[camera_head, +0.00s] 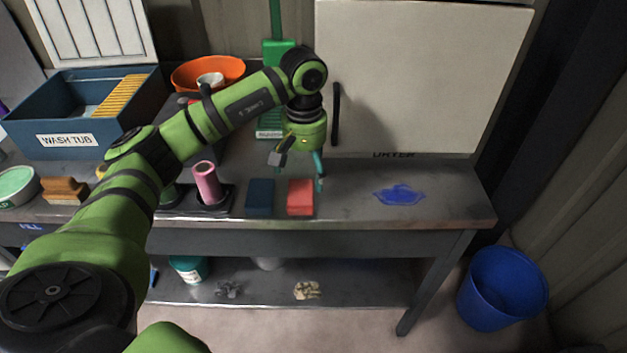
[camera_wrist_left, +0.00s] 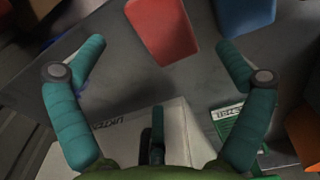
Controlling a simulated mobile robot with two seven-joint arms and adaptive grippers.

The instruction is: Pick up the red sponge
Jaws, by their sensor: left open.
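The red sponge (camera_head: 300,197) lies on the grey bench near its front edge, just right of a dark blue sponge (camera_head: 260,197). In the left wrist view the red sponge (camera_wrist_left: 163,30) is at the top, a little left of centre, beyond the fingertips. My left gripper (camera_head: 301,176) is open and empty, above and just behind the red sponge. In the left wrist view its two teal fingers (camera_wrist_left: 160,50) are spread wide, and the sponge is not between them. My right gripper is in neither view.
A pink cylinder (camera_head: 207,184) stands in a dark holder left of the sponges. A blue cloth-like patch (camera_head: 399,194) lies on the right. The white dryer (camera_head: 420,80) stands behind. A blue wash tub (camera_head: 55,112) is at the back left. A blue bucket (camera_head: 503,290) is on the floor.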

